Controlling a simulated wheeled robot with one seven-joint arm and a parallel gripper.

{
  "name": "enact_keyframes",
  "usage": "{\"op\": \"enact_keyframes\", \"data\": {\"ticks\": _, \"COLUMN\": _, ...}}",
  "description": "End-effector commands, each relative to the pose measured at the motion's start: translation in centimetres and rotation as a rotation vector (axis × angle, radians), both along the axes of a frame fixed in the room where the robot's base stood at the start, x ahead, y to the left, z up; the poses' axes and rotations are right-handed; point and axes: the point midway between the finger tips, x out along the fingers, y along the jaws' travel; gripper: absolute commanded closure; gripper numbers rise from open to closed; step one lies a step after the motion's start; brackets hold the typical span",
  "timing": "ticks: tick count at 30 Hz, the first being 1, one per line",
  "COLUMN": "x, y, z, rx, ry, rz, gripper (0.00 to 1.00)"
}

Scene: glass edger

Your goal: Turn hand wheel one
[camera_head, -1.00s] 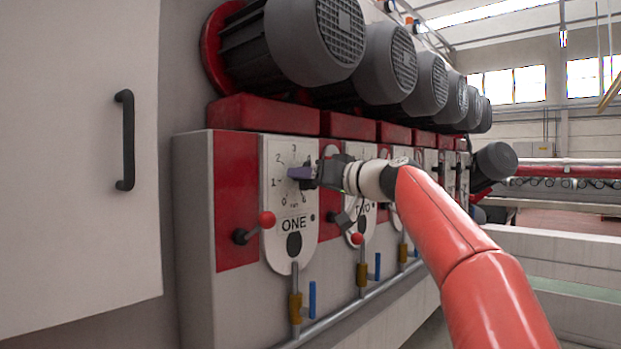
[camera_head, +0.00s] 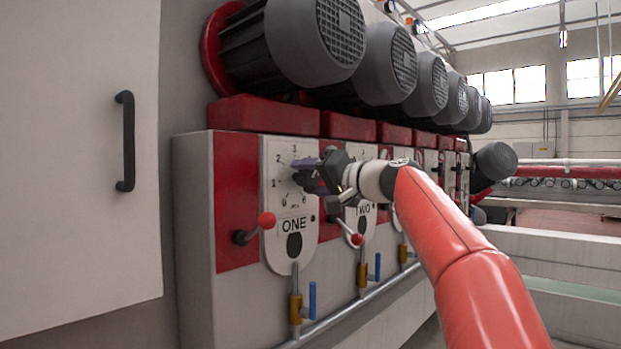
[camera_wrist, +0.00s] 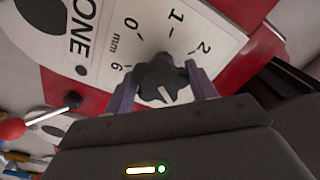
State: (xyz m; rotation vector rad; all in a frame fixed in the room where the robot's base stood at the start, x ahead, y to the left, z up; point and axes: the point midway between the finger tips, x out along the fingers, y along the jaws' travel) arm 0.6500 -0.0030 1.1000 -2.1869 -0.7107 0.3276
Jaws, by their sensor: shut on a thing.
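Hand wheel one is a black lobed knob (camera_wrist: 163,79) with a white pointer line, on the white dial plate marked ONE (camera_head: 293,225). In the wrist view the plate (camera_wrist: 106,78) shows the numbers 0, 1, 2 and 6 and "mm"; the pointer line faces my palm, where the numbers are hidden. My gripper (camera_wrist: 160,76) has its two purple fingers on opposite sides of the knob, shut on it. In the head view my gripper (camera_head: 308,172) is rolled over at the dial and hides the knob.
Grey motors (camera_head: 318,45) overhang above. A cabinet door (camera_head: 75,150) stands left.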

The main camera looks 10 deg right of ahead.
Motion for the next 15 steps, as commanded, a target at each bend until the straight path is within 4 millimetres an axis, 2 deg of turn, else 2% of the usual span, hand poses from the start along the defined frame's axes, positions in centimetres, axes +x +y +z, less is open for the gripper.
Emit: {"op": "enact_keyframes", "data": {"ticks": 15, "x": -0.01, "y": -0.02, "z": 0.05, "rx": 0.203, "ry": 0.147, "rz": -0.001, "gripper": 0.67}}
